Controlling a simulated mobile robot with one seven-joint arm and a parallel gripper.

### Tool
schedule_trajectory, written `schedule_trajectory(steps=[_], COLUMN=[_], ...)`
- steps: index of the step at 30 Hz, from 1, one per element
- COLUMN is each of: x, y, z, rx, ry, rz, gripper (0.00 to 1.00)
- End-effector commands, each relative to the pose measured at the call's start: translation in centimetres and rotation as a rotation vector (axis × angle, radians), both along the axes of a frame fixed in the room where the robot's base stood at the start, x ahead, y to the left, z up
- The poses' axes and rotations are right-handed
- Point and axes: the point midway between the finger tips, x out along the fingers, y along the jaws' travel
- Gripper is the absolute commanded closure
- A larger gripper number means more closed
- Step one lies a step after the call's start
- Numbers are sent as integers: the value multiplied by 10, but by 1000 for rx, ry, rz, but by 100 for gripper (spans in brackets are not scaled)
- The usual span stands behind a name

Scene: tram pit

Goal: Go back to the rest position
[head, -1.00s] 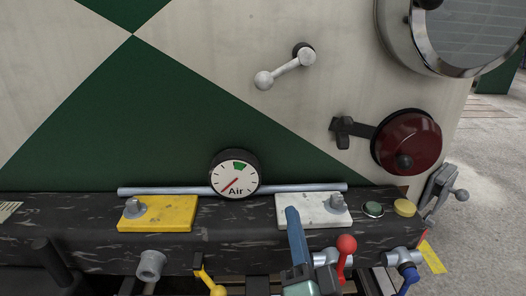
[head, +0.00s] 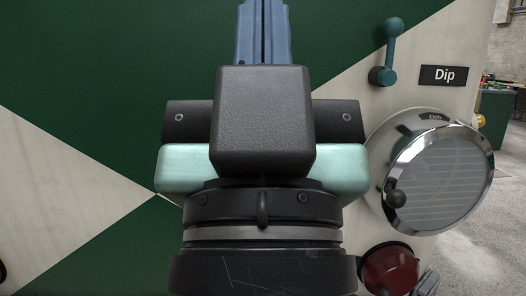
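My gripper (head: 263,12) fills the middle of the head view, raised in front of the green and cream panel (head: 90,75). Its two blue fingers point up and lie side by side with only a thin dark line between them, so it looks shut. The fingertips run out of the top of the picture. I see nothing held between the visible parts of the fingers. My gripper body and wrist hide the middle of the panel.
Open grey floor (head: 485,225) lies at far right.

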Motion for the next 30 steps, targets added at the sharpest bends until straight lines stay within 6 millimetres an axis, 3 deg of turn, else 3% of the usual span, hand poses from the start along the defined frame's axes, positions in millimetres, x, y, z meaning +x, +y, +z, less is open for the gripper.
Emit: schedule_trajectory(steps=[1,18,24,30], x=[0,1,1,1], y=[0,0,1,1], z=[32,207,252,268], rx=[1,0,1,1], ry=[1,2,2,2], rz=[1,3,4,4], gripper=[100,100,100,100])
